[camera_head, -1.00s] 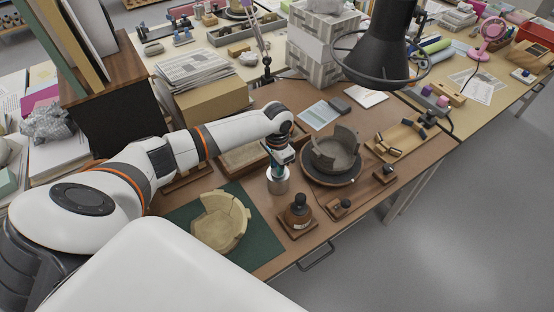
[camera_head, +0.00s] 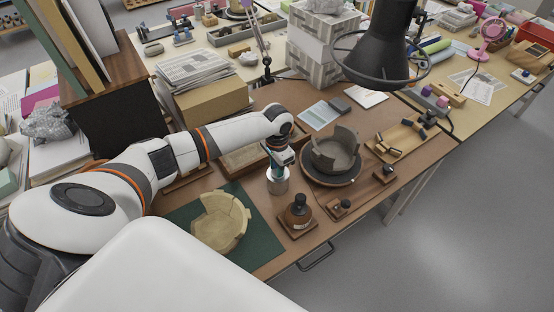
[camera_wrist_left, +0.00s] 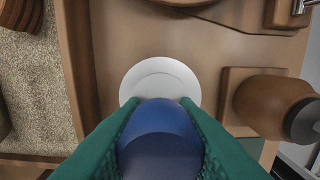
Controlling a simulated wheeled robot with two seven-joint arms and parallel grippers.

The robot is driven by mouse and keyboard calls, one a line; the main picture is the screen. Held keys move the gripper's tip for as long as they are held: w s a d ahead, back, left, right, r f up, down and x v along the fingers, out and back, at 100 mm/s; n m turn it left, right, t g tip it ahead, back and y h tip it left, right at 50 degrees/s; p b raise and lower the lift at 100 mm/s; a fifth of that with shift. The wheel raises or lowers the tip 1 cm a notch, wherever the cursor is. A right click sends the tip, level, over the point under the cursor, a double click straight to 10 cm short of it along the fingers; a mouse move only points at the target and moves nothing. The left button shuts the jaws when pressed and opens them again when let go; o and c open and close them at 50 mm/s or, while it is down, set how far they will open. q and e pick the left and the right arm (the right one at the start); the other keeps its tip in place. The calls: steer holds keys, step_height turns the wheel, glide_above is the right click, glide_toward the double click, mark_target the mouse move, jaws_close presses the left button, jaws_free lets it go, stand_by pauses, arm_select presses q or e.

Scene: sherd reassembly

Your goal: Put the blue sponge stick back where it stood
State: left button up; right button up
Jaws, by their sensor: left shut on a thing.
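My left gripper (camera_head: 277,168) is shut on the blue sponge stick (camera_wrist_left: 160,145). In the left wrist view its rounded blue body sits between the green fingers (camera_wrist_left: 158,108). A pale round holder (camera_wrist_left: 160,78) shows just beyond the stick, and in the head view it is a silvery cylinder (camera_head: 278,185) upright on the brown bench, right under the gripper. I cannot tell whether the stick's lower end is inside the holder or just above it. The fingers hide most of the stick in the head view. My right gripper is not in view.
A brown bottle (camera_head: 298,211) on a wooden base stands close to the right of the holder. A dark broken pot (camera_head: 336,150) sits behind it on a round stand. A pale broken bowl (camera_head: 221,222) lies on a green mat (camera_head: 262,245) at the front left.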

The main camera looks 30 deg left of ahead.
arm_select(q)
steer(key=o, duration=0.8)
steer(key=shift+o, duration=0.2)
step_height(320, 180, up, 12)
steer(key=shift+b, duration=0.5)
